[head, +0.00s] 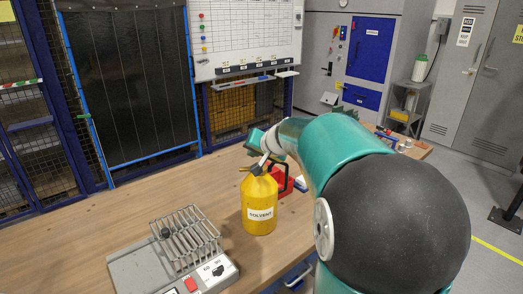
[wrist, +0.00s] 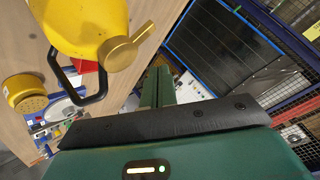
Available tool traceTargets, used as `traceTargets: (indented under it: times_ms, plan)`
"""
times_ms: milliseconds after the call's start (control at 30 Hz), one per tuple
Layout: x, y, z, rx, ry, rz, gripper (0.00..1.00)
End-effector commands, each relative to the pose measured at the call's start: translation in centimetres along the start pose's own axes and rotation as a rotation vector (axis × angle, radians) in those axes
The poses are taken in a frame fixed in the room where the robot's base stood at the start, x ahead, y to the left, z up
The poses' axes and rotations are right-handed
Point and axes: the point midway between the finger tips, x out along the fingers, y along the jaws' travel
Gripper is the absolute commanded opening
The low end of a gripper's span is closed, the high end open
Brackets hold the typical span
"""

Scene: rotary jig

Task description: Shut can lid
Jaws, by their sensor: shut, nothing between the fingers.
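A yellow can (head: 260,207) labelled SOLVENT stands upright on the wooden bench. In the wrist view its yellow top (wrist: 85,22) shows at the upper left, with a black loop handle (wrist: 78,84). A brass-coloured round lid with a lever-like arm (wrist: 119,53) shows at the can's edge; how far it is open is hard to tell. My gripper (wrist: 157,86) is shut and empty, its green fingers together. It is beside the lid in the wrist view, apart from it in the picture. In the head view my gripper (head: 257,139) is above and behind the can top.
A grey jig with a wire rack (head: 187,240) and a control box with a red button stand left of the can. A red object (head: 282,181) is behind the can. A yellow perforated-top container (wrist: 25,92) shows in the wrist view. The bench's left part is clear.

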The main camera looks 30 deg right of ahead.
Motion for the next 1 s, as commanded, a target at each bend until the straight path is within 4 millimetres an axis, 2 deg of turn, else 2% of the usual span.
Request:
traceTargets:
  times_ms: [333, 1000]
  plan:
    - [1.2, -0.9, 1.2, -0.146, -0.001, 0.143, 0.00]
    - [3.4, -1.1, 3.5, -0.143, -0.002, 0.145, 0.00]
